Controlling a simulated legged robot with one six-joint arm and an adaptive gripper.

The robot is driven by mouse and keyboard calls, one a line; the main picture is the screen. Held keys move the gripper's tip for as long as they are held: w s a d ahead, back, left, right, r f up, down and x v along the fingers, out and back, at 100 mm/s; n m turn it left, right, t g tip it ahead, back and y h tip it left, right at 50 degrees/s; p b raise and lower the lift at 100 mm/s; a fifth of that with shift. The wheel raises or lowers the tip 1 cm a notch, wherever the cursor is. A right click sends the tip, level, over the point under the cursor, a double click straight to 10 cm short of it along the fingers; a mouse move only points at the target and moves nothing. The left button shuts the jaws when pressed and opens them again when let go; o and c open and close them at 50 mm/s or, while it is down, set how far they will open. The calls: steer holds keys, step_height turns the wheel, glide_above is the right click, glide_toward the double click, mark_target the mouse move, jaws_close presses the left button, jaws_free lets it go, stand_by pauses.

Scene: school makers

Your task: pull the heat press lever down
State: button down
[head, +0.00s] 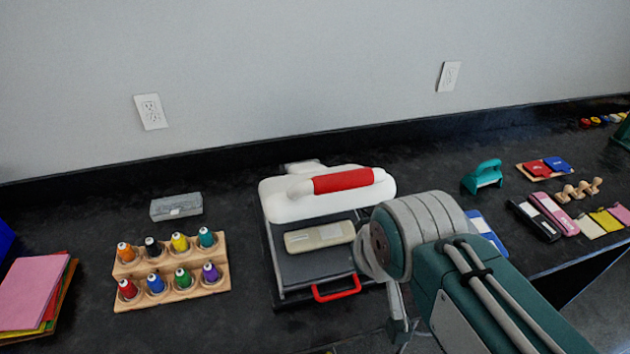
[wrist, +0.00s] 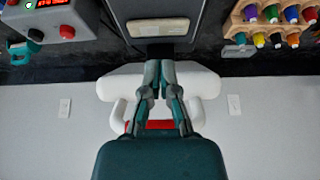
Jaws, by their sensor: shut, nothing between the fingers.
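The heat press has a white upper body (head: 285,205) with a lever that carries a red grip (head: 343,181). The grip lies crosswise on top. A dark grey plate with a beige pad (head: 320,236) and a red front handle (head: 336,289) sits below. In the wrist view, my gripper (wrist: 160,64) has its fingers together with nothing between them. It lies in front of the white press body (wrist: 205,84), and the red grip (wrist: 152,125) is partly hidden behind it. I cannot tell whether it touches the press.
A wooden rack of thread spools (head: 172,283) and a grey block (head: 176,206) stand left of the press. The wall is behind.

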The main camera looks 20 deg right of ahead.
steer(key=shift+d, duration=0.85)
steer(key=c, duration=1)
jaws_free()
steer(key=o, duration=0.6)
steer(key=shift+w+a+r+m+g, duration=0.15)
steer(key=shift+w+a+r+m, duration=0.15)
steer(key=shift+r, duration=0.2)
steer(key=shift+w+a+r+m+g, duration=0.15)
steer(key=shift+w+r+m, duration=0.15)
steer(key=shift+r+m, duration=0.15)
steer(key=m+g, duration=0.6)
steer(key=m, duration=0.9)
glide_toward(347, 174)
steer(key=shift+s+f, duration=0.1)
steer(key=shift+f, duration=0.1)
steer(key=shift+m, duration=0.75)
steer(key=f, duration=1)
steer(key=shift+s, duration=0.3)
